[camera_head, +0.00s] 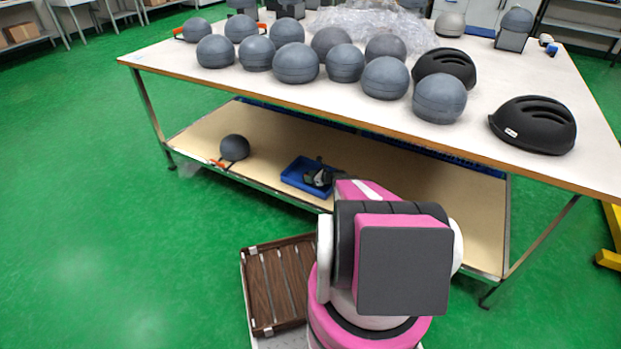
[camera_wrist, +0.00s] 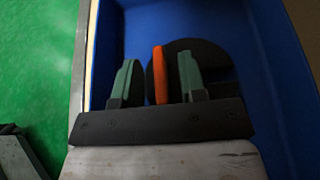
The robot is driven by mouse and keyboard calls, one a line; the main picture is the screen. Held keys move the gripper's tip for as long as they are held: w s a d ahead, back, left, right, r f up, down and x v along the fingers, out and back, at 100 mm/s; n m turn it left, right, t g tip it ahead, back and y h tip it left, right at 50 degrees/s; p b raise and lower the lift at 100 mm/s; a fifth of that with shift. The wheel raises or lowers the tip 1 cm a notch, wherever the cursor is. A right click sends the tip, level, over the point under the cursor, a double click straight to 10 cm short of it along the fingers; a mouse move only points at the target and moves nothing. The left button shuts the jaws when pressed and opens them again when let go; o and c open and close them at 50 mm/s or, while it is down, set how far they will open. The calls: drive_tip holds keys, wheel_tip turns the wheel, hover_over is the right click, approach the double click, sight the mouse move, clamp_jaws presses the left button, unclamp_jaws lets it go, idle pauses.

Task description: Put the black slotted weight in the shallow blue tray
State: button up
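The shallow blue tray (camera_head: 291,177) sits on the lower shelf of the table, and its blue floor and walls fill much of the wrist view (camera_wrist: 265,60). A dark round disc (camera_wrist: 215,57), which looks like the black slotted weight, is inside the tray. An upright orange strip (camera_wrist: 160,75) shows in front of its left part; I cannot tell whether it belongs to the disc. My gripper (camera_wrist: 158,75) is inside the tray, its green fingers apart on either side of the strip, with gaps showing. The right finger hides part of the disc. In the head view my gripper hides the disc.
The tabletop (camera_head: 170,58) above the shelf carries many grey balls (camera_head: 295,62), black helmets (camera_head: 533,125) and clear wrapping (camera_head: 370,22). Green floor is open at left.

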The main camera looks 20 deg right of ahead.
drive_tip(key=shift+s+r, duration=0.15)
drive_tip(key=shift+r, duration=0.1)
drive_tip(key=v, duration=1.1)
drive_tip(key=shift+s+d+r, duration=0.1)
drive_tip(key=shift+d+r, duration=0.05)
drive_tip(key=s+a+r+n+g, duration=0.55)
drive_tip(key=a+r+n, duration=0.35)
drive_tip(key=a, duration=0.2)
drive_tip(key=s+a+r+n+g+h, duration=0.2)
drive_tip(key=s+a+r+n+h, duration=0.2)
drive_tip(key=s+r+n, duration=0.4)
drive_tip(key=s+a+r+n+g+h, duration=0.2)
drive_tip(key=s+a+r+n+h, duration=0.3)
drive_tip(key=s+r+n, duration=0.4)
drive_tip(key=shift+s+a+r+n, duration=0.3)
drive_tip(key=shift+s+a+n, duration=0.4)
drive_tip(key=shift+s+a, duration=0.2)
drive_tip(key=shift+g, duration=0.25)
